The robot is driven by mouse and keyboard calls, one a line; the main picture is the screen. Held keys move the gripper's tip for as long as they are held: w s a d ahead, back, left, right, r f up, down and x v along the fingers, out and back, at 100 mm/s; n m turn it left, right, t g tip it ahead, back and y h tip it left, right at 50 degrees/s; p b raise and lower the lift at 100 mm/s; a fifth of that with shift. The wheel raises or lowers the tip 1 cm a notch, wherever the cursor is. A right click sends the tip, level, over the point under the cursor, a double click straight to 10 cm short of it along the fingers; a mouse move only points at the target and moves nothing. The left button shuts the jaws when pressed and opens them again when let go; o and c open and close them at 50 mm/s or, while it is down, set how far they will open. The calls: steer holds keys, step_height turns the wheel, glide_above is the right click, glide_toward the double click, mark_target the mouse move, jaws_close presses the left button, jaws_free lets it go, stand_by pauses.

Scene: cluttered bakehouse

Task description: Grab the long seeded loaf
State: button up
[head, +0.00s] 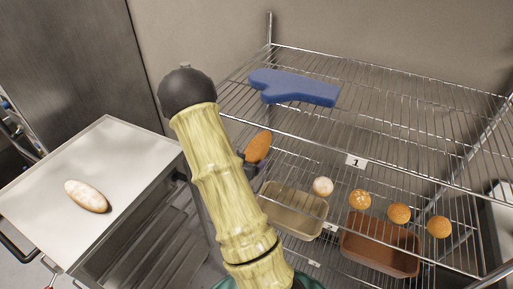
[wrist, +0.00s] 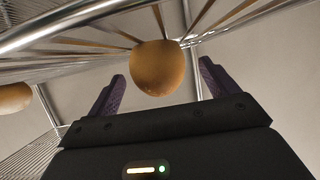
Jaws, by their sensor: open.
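A long orange-brown loaf (head: 258,147) shows just right of my arm in the head view, over the rack. Seeds on it are too small to make out. In the wrist view a rounded brown bread (wrist: 157,67) sits between and beyond the two purple fingers of my gripper (wrist: 162,72), close under the wire shelf. It looks like the end of that loaf, but I cannot be sure. My gripper is open, with a gap visible on both sides of the bread. In the head view my arm mostly hides the gripper.
A pale floured loaf (head: 87,196) lies on the steel table (head: 120,150) at left. A blue mitt (head: 295,87) lies on the top wire shelf. Below are a beige tin (head: 292,211), a brown tin (head: 380,247) and several round rolls (head: 399,213). Shelf wires and posts crowd my gripper.

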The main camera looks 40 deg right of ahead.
steer(key=shift+p+x, duration=0.3)
steer(key=shift+x, duration=0.95)
steer(key=c, duration=0.8)
